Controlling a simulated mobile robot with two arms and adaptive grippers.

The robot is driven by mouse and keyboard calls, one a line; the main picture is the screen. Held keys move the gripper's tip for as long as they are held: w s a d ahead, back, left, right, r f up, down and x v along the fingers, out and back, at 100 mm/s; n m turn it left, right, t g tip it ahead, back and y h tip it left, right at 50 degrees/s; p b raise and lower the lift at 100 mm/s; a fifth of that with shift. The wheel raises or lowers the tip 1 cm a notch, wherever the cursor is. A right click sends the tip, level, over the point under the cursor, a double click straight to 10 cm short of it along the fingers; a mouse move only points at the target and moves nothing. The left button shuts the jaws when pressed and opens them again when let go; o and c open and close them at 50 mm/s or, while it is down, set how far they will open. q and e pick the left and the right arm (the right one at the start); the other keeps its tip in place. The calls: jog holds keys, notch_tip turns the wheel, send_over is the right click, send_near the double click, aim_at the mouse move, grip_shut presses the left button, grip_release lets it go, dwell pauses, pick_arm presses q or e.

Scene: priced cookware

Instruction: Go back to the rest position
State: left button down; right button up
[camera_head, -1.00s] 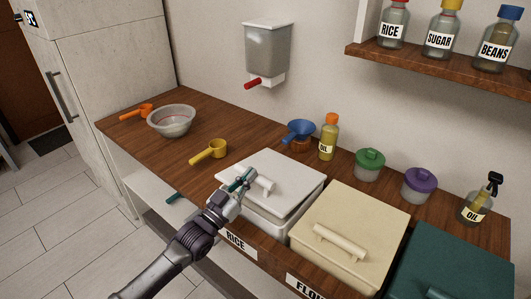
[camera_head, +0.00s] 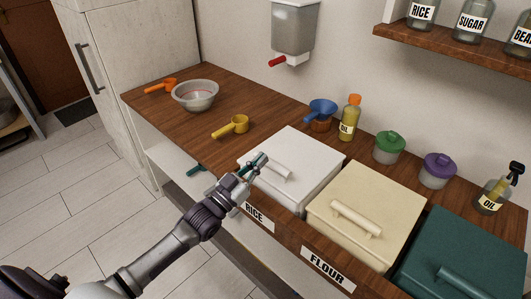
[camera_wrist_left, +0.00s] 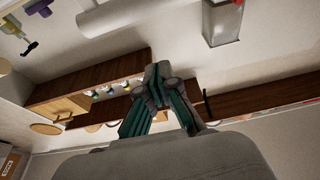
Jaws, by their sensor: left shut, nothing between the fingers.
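My left gripper (camera_head: 258,163) is shut and empty. In the head view it appears at the left front of the white lid (camera_head: 304,152) of the rice bin, beside the lid's handle (camera_head: 272,170); I cannot tell whether it touches. The lid lies flat on the bin. In the left wrist view the gripper's fingers (camera_wrist_left: 158,85) come together, with the white handle (camera_wrist_left: 110,18) above them in the picture. My right gripper is not in view.
A cream flour bin (camera_head: 371,195) and a green bin (camera_head: 465,250) stand to the right. A yellow scoop (camera_head: 232,127), a bowl (camera_head: 195,95) and an orange scoop (camera_head: 161,86) lie on the counter's left part. A dispenser (camera_head: 295,28) hangs on the wall. The floor at left is clear.

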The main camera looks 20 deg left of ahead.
pick_arm(q)
jog(key=s+a+f+n+g+y, duration=0.1)
jog(key=s+a+f+g+y, duration=0.3)
jog(key=f, duration=0.9)
jog(key=s+f+n+g+b, duration=0.1)
jog(key=s+f+g, duration=0.1)
jog(key=s+f, duration=0.8)
jog(key=s+a+f+g+y, duration=0.2)
jog(key=f+g, duration=0.1)
jog(key=f, duration=1.3)
jog(key=s+d+f+g, duration=0.2)
jog(key=s+f, duration=0.4)
jog(key=s, duration=0.5)
jog(key=s+d+f+g+y, duration=0.1)
jog(key=s+d+f+g, duration=0.1)
jog(key=s+f+g, duration=0.2)
jog(key=s+d+f+g, duration=0.2)
jog(key=s+f+g, duration=0.2)
jog(key=s+f, duration=0.6)
jog(key=s, duration=0.7)
jog(key=shift+s+d, duration=0.25)
jog(key=shift+s, duration=0.05)
